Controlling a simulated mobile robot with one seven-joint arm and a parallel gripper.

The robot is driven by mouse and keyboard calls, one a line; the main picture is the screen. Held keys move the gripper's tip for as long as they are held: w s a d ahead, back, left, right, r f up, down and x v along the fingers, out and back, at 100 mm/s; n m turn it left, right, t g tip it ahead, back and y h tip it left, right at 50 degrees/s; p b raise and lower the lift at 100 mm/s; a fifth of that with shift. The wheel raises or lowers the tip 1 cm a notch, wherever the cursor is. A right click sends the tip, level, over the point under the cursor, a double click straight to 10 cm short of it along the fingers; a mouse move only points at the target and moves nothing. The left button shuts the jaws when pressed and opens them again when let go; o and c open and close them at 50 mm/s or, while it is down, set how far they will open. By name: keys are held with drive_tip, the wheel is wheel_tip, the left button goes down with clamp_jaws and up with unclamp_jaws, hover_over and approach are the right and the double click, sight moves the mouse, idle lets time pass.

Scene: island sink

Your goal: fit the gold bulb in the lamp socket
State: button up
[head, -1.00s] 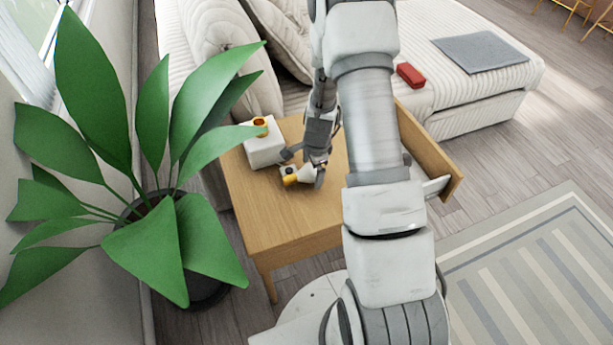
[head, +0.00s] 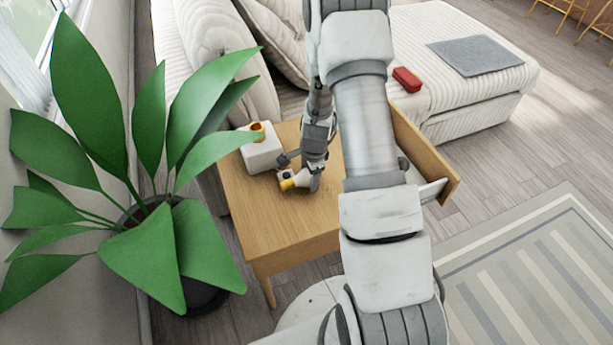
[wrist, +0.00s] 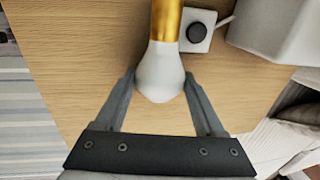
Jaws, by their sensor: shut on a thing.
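The lamp is a white cube (head: 262,155) with an upward-facing gold socket (head: 258,128), standing left of and behind my gripper. The lamp's corner (wrist: 270,28) shows at the wrist view's upper right.
A small white switch box with a black button (wrist: 198,32) sits beside the bulb, near the lamp. The table (head: 265,220) is bare in front. Its drawer (head: 425,150) is open at right. A large plant (head: 165,250) reaches leaves toward the lamp. A sofa stands behind.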

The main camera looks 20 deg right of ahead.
drive_tip(key=shift+r, duration=0.6)
wheel_tip(320, 180, up, 3)
drive_tip(key=shift+f+p, duration=0.1)
drive_tip(key=shift+p, duration=0.65)
drive_tip(key=s+d+r+p, duration=0.2)
drive_tip(key=s+d+r, duration=0.5)
drive_tip(key=s+d, duration=0.15)
wheel_tip(320, 180, up, 8)
drive_tip(key=n+y, duration=0.2)
drive_tip(key=n, duration=0.8)
hover_over(307, 182)
drive_tip(key=s+a+r+n+g+p, duration=0.1)
drive_tip(key=a+r+n+g+p, duration=0.1)
drive_tip(key=a+r+n+p, duration=0.6)
wheel_tip(307, 182, up, 3)
drive_tip(key=p, duration=0.4)
drive_tip(key=shift+s+f+p, duration=0.15)
drive_tip(key=shift+s+p, duration=0.2)
drive_tip(key=shift+p, duration=0.05)
drive_tip(key=shift+a+f, duration=0.1)
drive_tip(key=shift+a, duration=0.1)
